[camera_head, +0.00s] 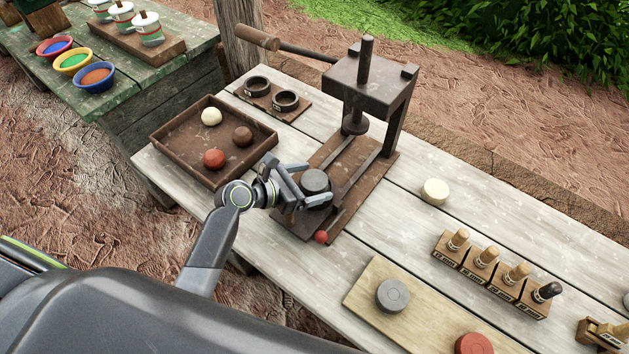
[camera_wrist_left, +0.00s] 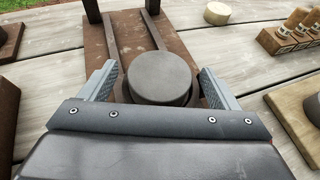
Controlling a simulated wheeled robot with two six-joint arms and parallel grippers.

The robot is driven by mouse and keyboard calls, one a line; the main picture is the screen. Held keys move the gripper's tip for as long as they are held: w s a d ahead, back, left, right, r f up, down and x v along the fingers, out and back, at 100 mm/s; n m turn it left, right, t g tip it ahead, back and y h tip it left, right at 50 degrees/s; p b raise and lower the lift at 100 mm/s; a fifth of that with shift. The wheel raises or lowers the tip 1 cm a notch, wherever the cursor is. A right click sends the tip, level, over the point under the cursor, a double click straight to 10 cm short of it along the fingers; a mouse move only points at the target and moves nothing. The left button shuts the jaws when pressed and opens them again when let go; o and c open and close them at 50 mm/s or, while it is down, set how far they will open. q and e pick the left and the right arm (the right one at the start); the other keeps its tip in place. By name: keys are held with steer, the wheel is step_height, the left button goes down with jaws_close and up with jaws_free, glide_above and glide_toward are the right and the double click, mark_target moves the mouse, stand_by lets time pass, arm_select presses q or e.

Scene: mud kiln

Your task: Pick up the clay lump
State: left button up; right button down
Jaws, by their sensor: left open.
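A dark grey-brown round lump (camera_head: 315,181) with a flat top sits on the base plate of the press (camera_head: 360,150), towards its near end. It looks like the clay lump. My left gripper (camera_head: 318,184) is open, with one finger on either side of it. In the left wrist view the lump (camera_wrist_left: 160,77) stands between the fingers (camera_wrist_left: 159,72); a narrow gap shows at each side near the tips. Its lower part is hidden by the gripper's body. My right gripper is not in view.
A brown tray (camera_head: 165,136) with white, brown and red balls stands left of the press. A small red ball (camera_head: 321,237) marks the plate's near edge. A cream disc (camera_head: 435,191), wooden-handled stamps (camera_head: 487,257) and a board (camera_head: 368,281) with grey and red discs lie to the right.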

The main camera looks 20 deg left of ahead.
arm_select(q)
steer(key=shift+c, duration=0.3)
steer(key=shift+r, duration=0.1)
steer(key=c, duration=1.1)
